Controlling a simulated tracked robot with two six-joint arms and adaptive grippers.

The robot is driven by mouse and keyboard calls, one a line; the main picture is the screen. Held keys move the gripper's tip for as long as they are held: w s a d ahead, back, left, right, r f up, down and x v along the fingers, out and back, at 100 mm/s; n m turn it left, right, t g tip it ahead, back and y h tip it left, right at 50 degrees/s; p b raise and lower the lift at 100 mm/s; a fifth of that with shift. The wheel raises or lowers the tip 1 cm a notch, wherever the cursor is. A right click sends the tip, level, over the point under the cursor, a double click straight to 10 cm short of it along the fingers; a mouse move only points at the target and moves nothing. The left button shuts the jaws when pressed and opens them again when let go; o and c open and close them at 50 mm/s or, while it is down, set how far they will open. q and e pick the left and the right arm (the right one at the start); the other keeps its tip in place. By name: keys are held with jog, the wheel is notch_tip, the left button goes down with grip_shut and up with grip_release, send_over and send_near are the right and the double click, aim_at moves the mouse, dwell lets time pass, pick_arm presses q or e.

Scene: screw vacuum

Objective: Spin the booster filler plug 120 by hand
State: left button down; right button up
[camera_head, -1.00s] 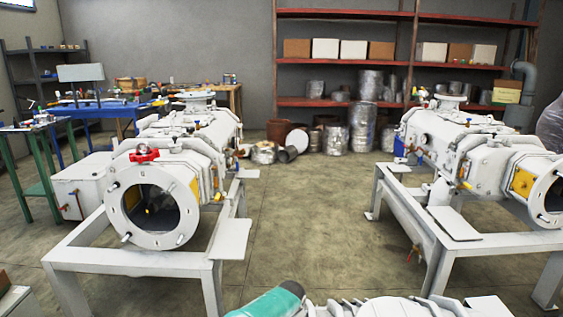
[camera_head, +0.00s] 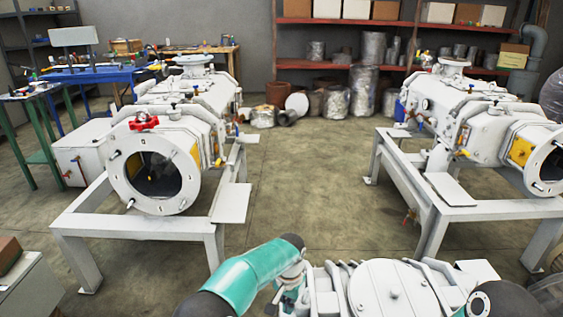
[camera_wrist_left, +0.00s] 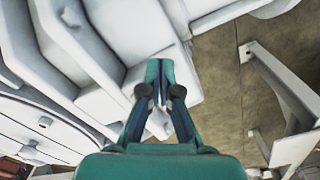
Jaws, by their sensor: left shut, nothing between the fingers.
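A white vacuum booster (camera_head: 392,291) fills the bottom of the head view, and its white casing also shows in the left wrist view (camera_wrist_left: 100,75). I cannot tell for sure which fitting is filler plug 120. My left arm is teal and comes in from the bottom left. My left gripper (camera_head: 286,299) is at the booster's left side, small and partly hidden in the head view. In the left wrist view my left gripper (camera_wrist_left: 159,75) is shut and empty, its fingertips over the casing; contact is unclear. My right gripper does not show.
A white pump on a frame (camera_head: 150,172) stands at the left, with a red valve handle (camera_head: 143,122) on top. Another pump (camera_head: 480,130) stands at the right. Bare floor (camera_head: 300,195) lies between them. Workbenches and a red shelf (camera_head: 330,64) are at the back.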

pick_arm(q)
jog(key=shift+r, duration=0.8)
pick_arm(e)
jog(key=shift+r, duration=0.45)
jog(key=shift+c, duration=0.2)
